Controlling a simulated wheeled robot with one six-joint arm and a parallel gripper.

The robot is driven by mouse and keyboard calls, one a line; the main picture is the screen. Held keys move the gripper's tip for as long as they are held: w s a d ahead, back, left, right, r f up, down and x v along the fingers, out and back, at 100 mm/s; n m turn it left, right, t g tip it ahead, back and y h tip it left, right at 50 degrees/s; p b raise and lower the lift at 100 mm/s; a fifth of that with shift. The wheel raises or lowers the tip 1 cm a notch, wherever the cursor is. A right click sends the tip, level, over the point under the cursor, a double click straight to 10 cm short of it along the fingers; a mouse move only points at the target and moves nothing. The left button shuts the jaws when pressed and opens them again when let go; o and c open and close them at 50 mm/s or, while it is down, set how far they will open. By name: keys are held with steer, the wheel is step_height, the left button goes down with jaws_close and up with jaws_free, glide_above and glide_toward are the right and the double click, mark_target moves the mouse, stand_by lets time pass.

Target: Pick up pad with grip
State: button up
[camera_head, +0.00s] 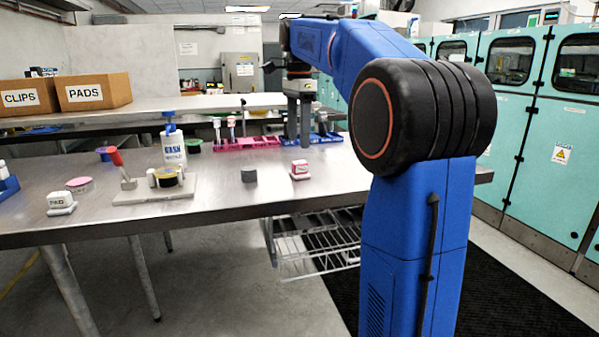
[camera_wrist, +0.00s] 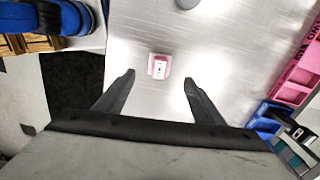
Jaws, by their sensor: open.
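A small pink and white pad block (camera_head: 300,169) stands on the steel table, right of the grey cylinder. In the wrist view this pad (camera_wrist: 159,66) lies on the bare table top, just beyond the line between my fingertips. A white block marked PAD (camera_head: 61,202) stands at the table's front left. I cannot tell which block is the pad with grip. My gripper (camera_head: 299,140) points down behind the pink and white block, near the blue tray. In the wrist view my gripper (camera_wrist: 159,80) is open, with its fingers spread and nothing between them.
A blue tray (camera_head: 325,139) and a pink tray (camera_head: 262,144) stand at the back. A grey cylinder (camera_head: 249,175) stands left of the pink and white block. The table around the block is clear.

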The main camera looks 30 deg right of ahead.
mark_target(300, 162)
steer(key=shift+d+f, duration=0.15)
steer(key=shift+f, duration=4.55)
steer(key=c, duration=1.2)
